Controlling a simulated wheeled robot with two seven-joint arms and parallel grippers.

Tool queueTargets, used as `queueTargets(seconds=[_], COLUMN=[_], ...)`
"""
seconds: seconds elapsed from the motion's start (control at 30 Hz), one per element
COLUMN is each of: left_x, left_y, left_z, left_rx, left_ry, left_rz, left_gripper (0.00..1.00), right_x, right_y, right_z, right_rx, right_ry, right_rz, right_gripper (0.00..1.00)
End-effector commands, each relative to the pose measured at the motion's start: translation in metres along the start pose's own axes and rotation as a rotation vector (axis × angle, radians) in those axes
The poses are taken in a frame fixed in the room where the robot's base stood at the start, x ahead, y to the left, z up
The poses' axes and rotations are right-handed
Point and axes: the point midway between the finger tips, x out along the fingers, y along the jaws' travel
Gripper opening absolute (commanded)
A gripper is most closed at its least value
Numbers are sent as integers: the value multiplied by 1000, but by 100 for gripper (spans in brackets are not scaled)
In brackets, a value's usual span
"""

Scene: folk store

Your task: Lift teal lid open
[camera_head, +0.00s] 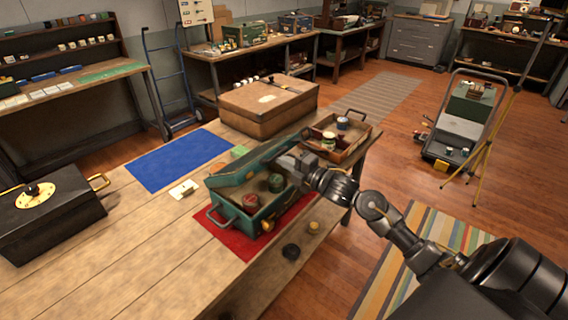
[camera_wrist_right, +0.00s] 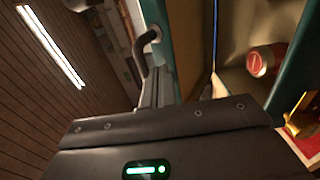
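A teal box (camera_head: 237,222) stands on a red mat (camera_head: 283,223) on the wooden workbench. Its teal lid (camera_head: 240,172) is raised and tilted, so jars show inside. The lid also shows close up in the right wrist view (camera_wrist_right: 183,40). My right gripper (camera_head: 287,160) is at the lid's right end. In the right wrist view its fingers (camera_wrist_right: 156,88) are close together at a dark bent handle (camera_wrist_right: 147,48) on the lid, and look shut on it. A red-topped jar (camera_wrist_right: 264,62) shows inside the box. My left gripper is not in view.
A brown case (camera_head: 262,123) and an open brown tray (camera_head: 353,147) stand behind the box.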

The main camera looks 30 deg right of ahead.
Motion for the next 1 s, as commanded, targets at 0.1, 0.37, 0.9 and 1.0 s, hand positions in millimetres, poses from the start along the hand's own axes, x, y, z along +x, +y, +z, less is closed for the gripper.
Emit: queueTargets(seconds=[0.1,0.37,0.9,1.0], left_x=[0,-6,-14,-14], left_y=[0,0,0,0], left_z=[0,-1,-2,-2], left_rx=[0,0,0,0], left_ry=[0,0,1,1], left_rz=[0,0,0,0], left_gripper=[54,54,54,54], right_x=[0,4,14,14], right_y=[0,8,21,21], right_z=[0,0,0,0], right_rx=[0,0,1,0], right_ry=[0,1,0,0], right_rz=[0,1,-1,-1], right_gripper=[0,0,0,0])
